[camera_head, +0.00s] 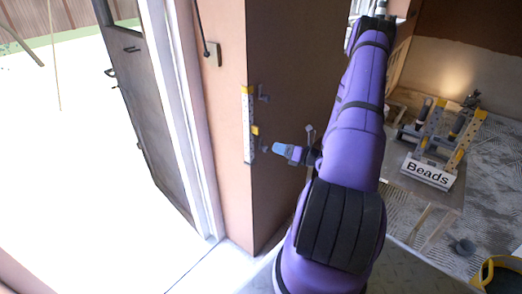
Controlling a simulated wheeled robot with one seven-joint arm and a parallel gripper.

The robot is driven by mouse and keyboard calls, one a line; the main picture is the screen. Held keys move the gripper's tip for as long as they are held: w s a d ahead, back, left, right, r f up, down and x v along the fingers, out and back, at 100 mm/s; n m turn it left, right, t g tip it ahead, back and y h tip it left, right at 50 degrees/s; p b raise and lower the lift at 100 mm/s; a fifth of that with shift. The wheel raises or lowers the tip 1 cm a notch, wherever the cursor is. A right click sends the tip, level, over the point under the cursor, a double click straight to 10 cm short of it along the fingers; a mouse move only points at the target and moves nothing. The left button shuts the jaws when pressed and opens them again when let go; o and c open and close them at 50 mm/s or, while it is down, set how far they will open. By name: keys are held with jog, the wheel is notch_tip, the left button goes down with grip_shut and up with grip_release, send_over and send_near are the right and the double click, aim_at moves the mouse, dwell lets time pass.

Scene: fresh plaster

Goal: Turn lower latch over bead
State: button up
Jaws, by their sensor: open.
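A pale perforated bead (248,140) with yellow pieces stands upright along the outer corner of the plastered wall. A small grey upper latch (264,97) is on the wall face right of the bead, near its top. The lower latch (265,149) is a small grey piece low beside the bead, close to my gripper's tip; its exact angle is too small to tell. My gripper (277,149) is open, with pale blue tips pointing left toward the lower latch. I cannot tell whether it touches the latch.
A doorway with an open grey door (145,100) is on the left.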

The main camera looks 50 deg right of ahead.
aim_at(268, 150)
notch_tip(268, 150, down, 6)
jog(key=s+d+m+t+h, duration=0.1)
jog(key=s+d+m+h, duration=0.1)
jog(key=m+h, duration=0.15)
jog(key=shift+m, duration=0.25)
jog(key=w, duration=1)
jog(key=shift+w+a+r, duration=0.2)
jog(key=shift+w+a, duration=0.15)
jog(key=c, duration=0.9)
